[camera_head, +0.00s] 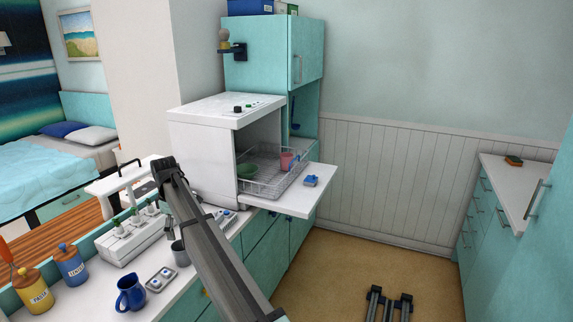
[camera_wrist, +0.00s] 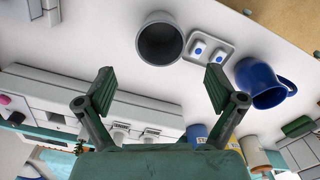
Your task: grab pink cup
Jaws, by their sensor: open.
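The pink cup (camera_head: 287,160) stands in the wire rack (camera_head: 262,186) of the open white dishwasher (camera_head: 225,135), beside a green item (camera_head: 247,171). The pink cup is not recognizable in the wrist view. My gripper (camera_wrist: 160,85) is open, with nothing between its fingers. In the wrist view it faces the white counter, near a grey cup (camera_wrist: 146,42). In the head view my arm crosses the counter, left of the rack and apart from it; the fingers cannot be made out there.
The dishwasher door (camera_head: 300,202) is folded down with a small blue item (camera_head: 311,181) on it. A blue jug (camera_head: 131,293), a small tray (camera_head: 161,279), the grey cup (camera_head: 179,253) and canisters (camera_head: 35,290) crowd the counter. The floor (camera_head: 345,258) at right is mostly clear.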

